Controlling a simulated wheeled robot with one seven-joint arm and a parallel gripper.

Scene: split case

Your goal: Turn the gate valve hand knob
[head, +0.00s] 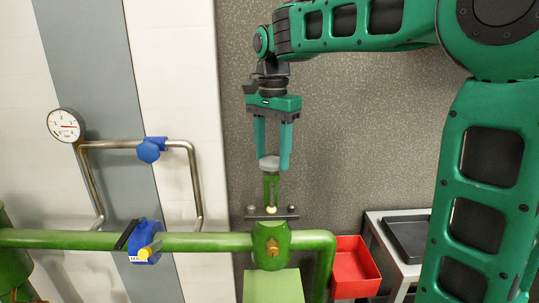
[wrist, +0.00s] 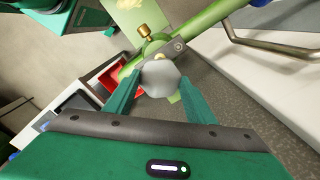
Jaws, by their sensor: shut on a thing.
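The gate valve (head: 271,244) is a green body on the green horizontal pipe, with a bolted flange and a green stem above it. Its grey hand knob (head: 269,163) sits at the top of the stem. My gripper (head: 270,160) points straight down over the valve, with its two teal fingers on either side of the knob. In the wrist view the grey knob (wrist: 159,78) lies between the fingertips, and the valve body with a brass plug (wrist: 145,35) shows beyond it. My gripper is shut on the knob.
A blue valve (head: 146,242) with a black lever sits on the pipe at left. A steel pipe loop (head: 188,147) with a blue fitting and a pressure gauge (head: 66,125) stand behind. A red bin (head: 354,267) and a table with a dark tray (head: 408,236) are at right.

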